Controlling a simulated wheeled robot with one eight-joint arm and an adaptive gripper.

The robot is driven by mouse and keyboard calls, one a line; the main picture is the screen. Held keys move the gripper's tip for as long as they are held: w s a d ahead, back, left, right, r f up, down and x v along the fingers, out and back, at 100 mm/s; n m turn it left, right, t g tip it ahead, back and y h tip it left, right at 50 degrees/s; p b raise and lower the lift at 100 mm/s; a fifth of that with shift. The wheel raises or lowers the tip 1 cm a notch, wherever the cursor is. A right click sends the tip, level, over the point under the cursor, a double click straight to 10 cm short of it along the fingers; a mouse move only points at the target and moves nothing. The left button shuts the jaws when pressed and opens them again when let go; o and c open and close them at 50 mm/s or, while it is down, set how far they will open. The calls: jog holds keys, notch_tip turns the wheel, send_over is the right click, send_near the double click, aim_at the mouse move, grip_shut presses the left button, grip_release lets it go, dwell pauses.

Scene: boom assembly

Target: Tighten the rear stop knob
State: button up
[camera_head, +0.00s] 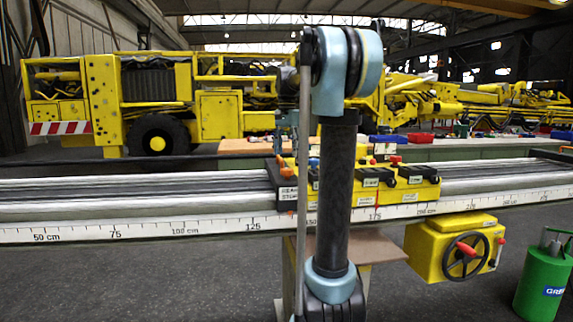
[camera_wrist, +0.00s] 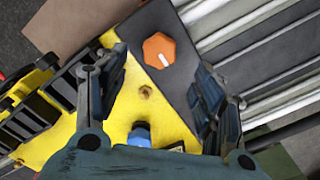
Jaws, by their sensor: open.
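An orange faceted knob with a white mark (camera_wrist: 158,50) sits on a black plate (camera_wrist: 182,78) at the end of the yellow carriage in the wrist view. I take it to be the rear stop knob. My gripper (camera_wrist: 161,76) is open, with one dark finger on each side of the view. The knob lies between and just beyond the fingertips, and I see no finger touching it. In the head view, a small orange knob (camera_head: 280,160) shows at the carriage's left end, left of my arm.
The yellow carriage (camera_head: 408,192) rides on a long grey rail with a centimetre scale (camera_head: 115,231). A yellow box with a handwheel (camera_head: 428,252) hangs below the rail. A green canister (camera_head: 540,285) stands at right.

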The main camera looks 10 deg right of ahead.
jog(key=shift+r, duration=2.4)
jog(key=s+f+n+t, duration=0.2)
jog(key=s+f+n, duration=0.7)
jog(key=s+f, duration=2.6)
jog(key=shift+f, duration=0.4)
jog(key=shift+a, duration=0.1)
